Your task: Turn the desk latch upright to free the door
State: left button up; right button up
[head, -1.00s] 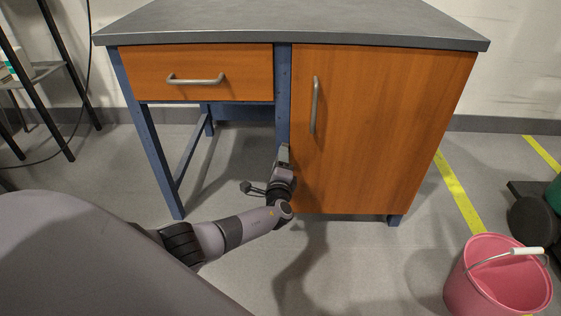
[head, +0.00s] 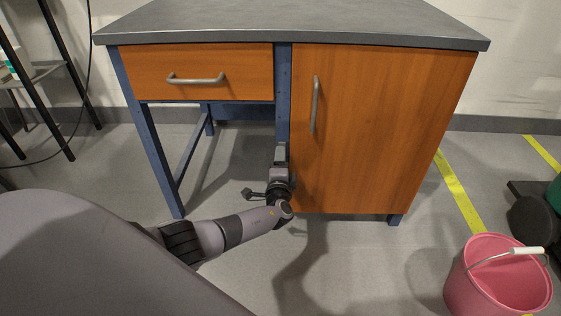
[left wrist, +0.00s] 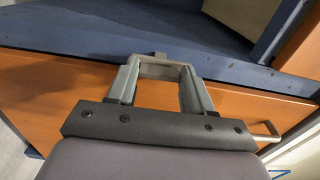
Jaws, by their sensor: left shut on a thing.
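The desk's orange door (head: 385,130) is closed, with a grey bar handle (head: 314,105) near its left edge. The blue post (head: 283,95) runs along that edge. My left gripper (head: 280,150) is at the post, low beside the door. My right gripper is out of view.
A drawer (head: 200,73) with a grey handle sits left of the post, with open space below it. A pink bucket (head: 495,280) stands on the floor at the lower right. The floor in front of the door is clear.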

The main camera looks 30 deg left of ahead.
pick_arm(q)
jog(key=o, duration=1)
jog(key=shift+o, duration=0.2)
jog(key=shift+s+d, duration=0.1)
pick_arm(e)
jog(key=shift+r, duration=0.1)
pick_arm(q)
jog(key=p+v, duration=0.3)
jog(key=v, duration=0.4)
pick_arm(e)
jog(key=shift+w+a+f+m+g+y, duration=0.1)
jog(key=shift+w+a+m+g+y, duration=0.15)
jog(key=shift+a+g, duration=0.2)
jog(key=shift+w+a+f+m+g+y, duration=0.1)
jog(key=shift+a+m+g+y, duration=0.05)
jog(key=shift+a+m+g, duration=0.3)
